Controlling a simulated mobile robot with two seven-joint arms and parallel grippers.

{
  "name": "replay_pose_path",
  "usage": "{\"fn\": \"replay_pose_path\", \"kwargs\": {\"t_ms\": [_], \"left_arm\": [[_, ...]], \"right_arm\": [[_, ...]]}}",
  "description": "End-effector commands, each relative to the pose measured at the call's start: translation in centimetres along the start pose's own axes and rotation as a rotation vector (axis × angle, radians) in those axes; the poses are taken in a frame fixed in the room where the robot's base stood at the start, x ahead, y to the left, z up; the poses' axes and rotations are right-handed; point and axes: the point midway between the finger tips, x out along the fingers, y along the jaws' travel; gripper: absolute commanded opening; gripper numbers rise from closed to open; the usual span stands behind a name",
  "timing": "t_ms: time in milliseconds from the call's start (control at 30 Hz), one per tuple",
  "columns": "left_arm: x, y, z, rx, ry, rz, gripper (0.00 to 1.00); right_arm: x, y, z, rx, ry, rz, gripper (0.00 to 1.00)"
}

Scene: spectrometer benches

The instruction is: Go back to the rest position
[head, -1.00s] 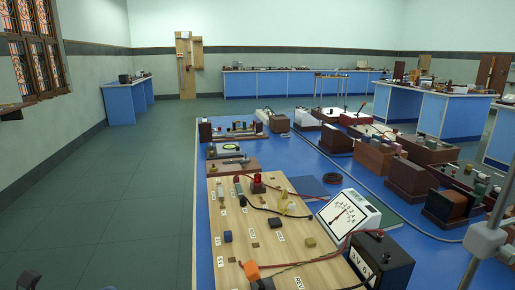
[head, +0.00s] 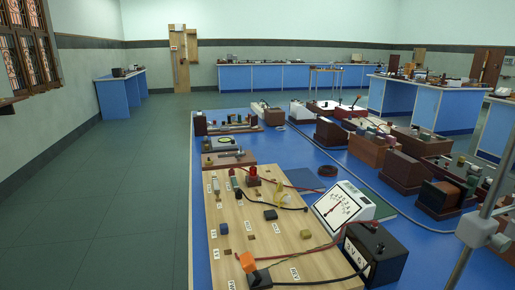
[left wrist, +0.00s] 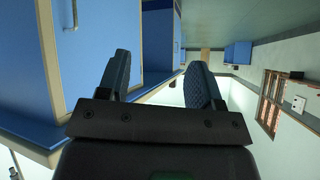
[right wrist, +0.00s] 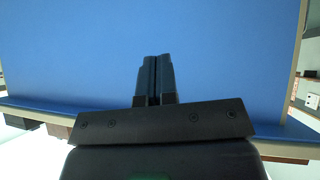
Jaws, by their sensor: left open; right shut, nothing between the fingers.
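My left gripper (left wrist: 158,80) shows in the left wrist view with its two dark fingers wide apart and nothing between them. Blue cabinet fronts and a bench edge lie behind it. My right gripper (right wrist: 155,62) shows in the right wrist view with its fingers together and nothing held. A plain blue surface (right wrist: 80,50) fills the view beyond its tips. Neither gripper shows in the head view, so their height and distance from the bench cannot be told there.
The blue bench (head: 300,165) carries a wooden circuit board (head: 265,230), a white dial meter (head: 342,208), a black box (head: 375,252) and several instruments. A metal stand (head: 478,228) rises at the right. Green floor (head: 110,200) is clear on the left.

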Motion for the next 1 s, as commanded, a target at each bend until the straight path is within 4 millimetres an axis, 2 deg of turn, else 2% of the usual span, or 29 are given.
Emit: {"fn": "replay_pose_path", "kwargs": {"t_ms": [67, 200, 400, 467, 633, 1000], "left_arm": [[-0.8, -0.1, -1.1, -0.026, 0.011, -0.003, 0.6], [-1.6, -0.6, -2.8, -0.033, 0.043, -0.014, 0.6], [-3.3, -1.3, -5.2, -0.054, 0.081, -0.029, 0.6], [-4.0, -1.5, -6.1, -0.061, 0.093, -0.033, 0.6], [-5.6, -1.9, -7.5, -0.083, 0.103, -0.041, 0.6], [-6.5, -1.9, -7.4, -0.103, 0.088, -0.042, 0.6]], "right_arm": [[-0.5, 0.4, -2.2, 0.001, 0.044, 0.008, 0.0], [-1.4, 1.0, -4.7, 0.011, 0.092, 0.019, 0.0], [-3.3, 1.5, -6.2, 0.033, 0.11, 0.032, 0.0], [-4.0, 1.4, -6.2, 0.048, 0.103, 0.034, 0.0], [-5.6, 1.8, -7.4, 0.072, 0.11, 0.041, 0.0], [-6.5, 1.9, -7.4, 0.092, 0.096, 0.042, 0.0]]}}
